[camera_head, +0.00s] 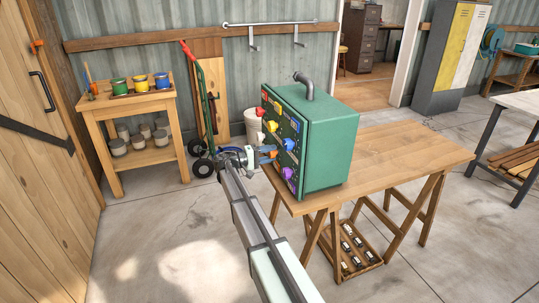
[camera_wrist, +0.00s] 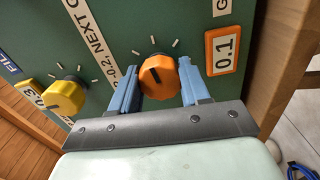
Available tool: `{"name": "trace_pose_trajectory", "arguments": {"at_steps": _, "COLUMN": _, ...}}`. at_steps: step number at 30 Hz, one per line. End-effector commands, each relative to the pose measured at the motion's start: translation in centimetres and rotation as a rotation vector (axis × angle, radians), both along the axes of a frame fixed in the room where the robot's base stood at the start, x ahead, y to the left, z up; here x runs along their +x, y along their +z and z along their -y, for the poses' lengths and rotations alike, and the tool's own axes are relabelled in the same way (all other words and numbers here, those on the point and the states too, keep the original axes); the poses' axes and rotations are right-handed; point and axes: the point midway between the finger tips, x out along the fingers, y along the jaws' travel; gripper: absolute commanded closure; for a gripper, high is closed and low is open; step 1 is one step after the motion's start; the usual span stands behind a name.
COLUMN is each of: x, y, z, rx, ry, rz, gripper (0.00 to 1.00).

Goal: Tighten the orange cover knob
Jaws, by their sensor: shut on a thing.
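The orange knob (camera_wrist: 159,77) sits on the front panel of a green box (camera_head: 326,148) and has a dark pointer mark. White tick marks surround it, and an orange "0.1" label (camera_wrist: 223,50) is to its right in the wrist view. My gripper (camera_wrist: 160,85) has its two blue fingers on either side of the orange knob, shut on it. In the head view my gripper (camera_head: 268,156) reaches the box's panel from the left, and the orange knob there is largely hidden by the fingers.
A yellow knob (camera_wrist: 66,97) is left of the gripper in the wrist view. Other coloured knobs, among them a blue one (camera_head: 290,144) and a purple one (camera_head: 289,173), are close by on the panel. The box stands on a wooden table (camera_head: 400,155).

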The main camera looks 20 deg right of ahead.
Motion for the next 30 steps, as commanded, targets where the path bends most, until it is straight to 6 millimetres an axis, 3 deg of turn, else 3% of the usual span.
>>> {"name": "trace_pose_trajectory", "arguments": {"at_steps": 9, "x": -0.02, "y": -0.03, "z": -0.04, "rx": 0.0, "ry": 0.0, "rz": 0.114, "gripper": 0.84}}
{"name": "trace_pose_trajectory", "arguments": {"at_steps": 25, "x": -0.04, "y": -0.03, "z": -0.04, "rx": 0.0, "ry": 0.0, "rz": 0.134, "gripper": 0.84}}
{"name": "trace_pose_trajectory", "arguments": {"at_steps": 26, "x": -0.04, "y": -0.03, "z": -0.04, "rx": 0.0, "ry": 0.0, "rz": 0.134, "gripper": 0.52}}
{"name": "trace_pose_trajectory", "arguments": {"at_steps": 30, "x": -0.03, "y": -0.03, "z": -0.04, "rx": 0.0, "ry": 0.0, "rz": 0.133, "gripper": 0.39}}
